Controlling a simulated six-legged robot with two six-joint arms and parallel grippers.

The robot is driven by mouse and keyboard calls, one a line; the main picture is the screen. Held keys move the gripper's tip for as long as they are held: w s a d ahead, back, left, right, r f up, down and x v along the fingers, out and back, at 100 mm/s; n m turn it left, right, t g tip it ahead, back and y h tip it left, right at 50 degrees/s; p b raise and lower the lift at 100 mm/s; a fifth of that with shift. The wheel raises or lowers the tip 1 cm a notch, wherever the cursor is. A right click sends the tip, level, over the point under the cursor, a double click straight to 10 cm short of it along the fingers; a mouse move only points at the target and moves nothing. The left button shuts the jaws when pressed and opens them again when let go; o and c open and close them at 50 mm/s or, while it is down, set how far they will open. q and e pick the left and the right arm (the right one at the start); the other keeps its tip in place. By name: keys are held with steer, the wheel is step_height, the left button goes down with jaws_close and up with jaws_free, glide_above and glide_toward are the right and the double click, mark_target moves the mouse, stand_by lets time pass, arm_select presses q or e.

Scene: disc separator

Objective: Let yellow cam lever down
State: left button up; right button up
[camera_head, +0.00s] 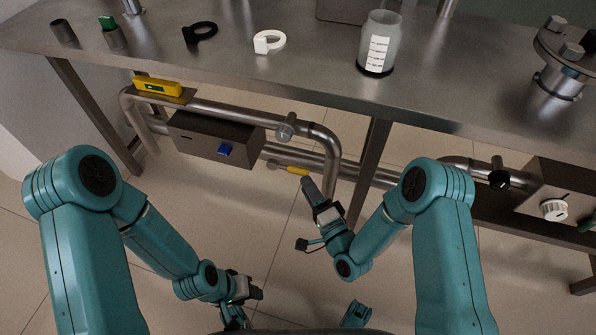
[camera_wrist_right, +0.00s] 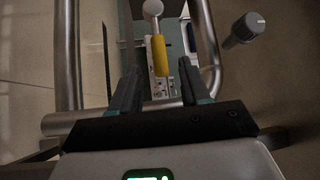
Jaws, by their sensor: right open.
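The yellow cam lever (camera_head: 292,169) sits on the lower pipe under the bench, left of the pipe bend in the head view. Its yellow handle (camera_wrist_right: 160,55) shows in the right wrist view, running down from a round metal end. My right gripper (camera_head: 308,184) is just right of and below the handle's tip in the head view. In the right wrist view the right gripper (camera_wrist_right: 160,88) is open, with the handle lined up between its fingers. I cannot tell whether they touch it. My left gripper (camera_head: 256,292) hangs low, away from the pipes; its jaws are unclear.
Bent metal pipes (camera_head: 331,150) surround the lever, with a grey knob (camera_head: 285,132) above it. A dark box with a blue knob (camera_head: 224,150) is to the left. The steel bench (camera_head: 320,75) overhangs, and its leg (camera_head: 371,160) stands to the right.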

mark_target(298, 169)
steer(key=b+x, duration=0.1)
steer(key=x, duration=0.5)
steer(key=shift+w, duration=0.2)
jaws_close()
